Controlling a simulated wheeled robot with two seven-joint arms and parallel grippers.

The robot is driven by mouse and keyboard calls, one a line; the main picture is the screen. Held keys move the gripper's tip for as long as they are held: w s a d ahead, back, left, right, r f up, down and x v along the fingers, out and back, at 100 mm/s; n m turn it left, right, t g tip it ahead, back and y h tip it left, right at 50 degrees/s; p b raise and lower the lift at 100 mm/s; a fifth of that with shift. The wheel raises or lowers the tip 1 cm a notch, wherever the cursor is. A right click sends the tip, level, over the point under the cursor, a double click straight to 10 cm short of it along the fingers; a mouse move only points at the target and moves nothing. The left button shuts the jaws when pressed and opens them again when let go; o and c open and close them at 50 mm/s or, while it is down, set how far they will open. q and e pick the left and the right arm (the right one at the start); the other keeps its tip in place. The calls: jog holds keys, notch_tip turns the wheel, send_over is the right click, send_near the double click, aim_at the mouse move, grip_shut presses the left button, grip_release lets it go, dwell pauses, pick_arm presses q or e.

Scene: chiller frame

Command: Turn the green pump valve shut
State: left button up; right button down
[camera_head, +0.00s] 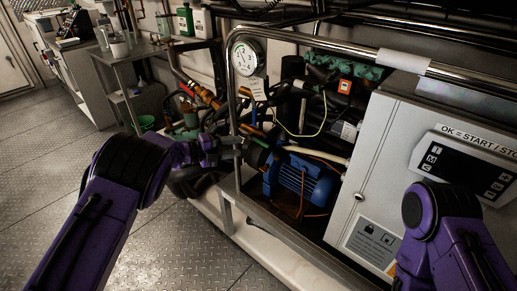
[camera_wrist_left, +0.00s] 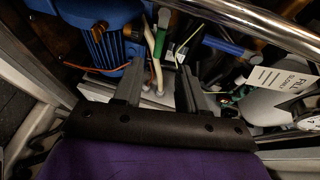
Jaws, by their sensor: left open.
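The green pump valve handle (camera_head: 259,142) is a small green lever by the blue pump motor (camera_head: 300,178), behind the frame's rail. My left gripper (camera_head: 238,148) is open and reaches toward the handle from the left. Its spread fingers also show in the wrist view (camera_wrist_left: 160,72), with a pale hose and pipe beyond them. My right arm shows at the lower right; its gripper is out of view.
A shiny metal rail (camera_head: 236,110) stands close to my left gripper. A blue handle (camera_wrist_left: 228,47) and a white tag (camera_wrist_left: 278,79) are nearby. A gauge (camera_head: 248,58) hangs above. The control cabinet (camera_head: 385,160) stands right. Open floor (camera_head: 165,240) lies left.

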aim_at(260, 143)
pick_arm(q)
jog(key=x, duration=0.9)
jog(key=shift+w+d+f+p, duration=0.1)
jog(key=shift+w+f+p, duration=0.05)
jog(key=shift+p, duration=0.2)
grip_shut()
